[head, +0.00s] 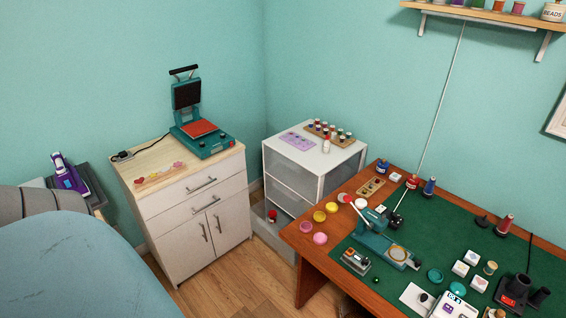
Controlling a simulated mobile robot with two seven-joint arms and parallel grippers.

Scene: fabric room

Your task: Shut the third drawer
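A white drawer unit (319,157) with greyish translucent drawer fronts stands in the corner, left of the desk. Its two upper drawers look shut. The lowest drawer (270,238), the third from the top, is pulled out toward the left front, near the floor. A small red-topped item (272,215) is inside it. The desk hides part of the unit's right side and some of the open drawer. Neither of my grippers is in view.
A white cabinet (190,215) with a heat press (203,137) on top stands left of the open drawer. A wooden desk (310,250) with a green mat and craft tools fills the right. Wooden floor (235,285) is free between them. A blue-covered surface (70,265) is at lower left.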

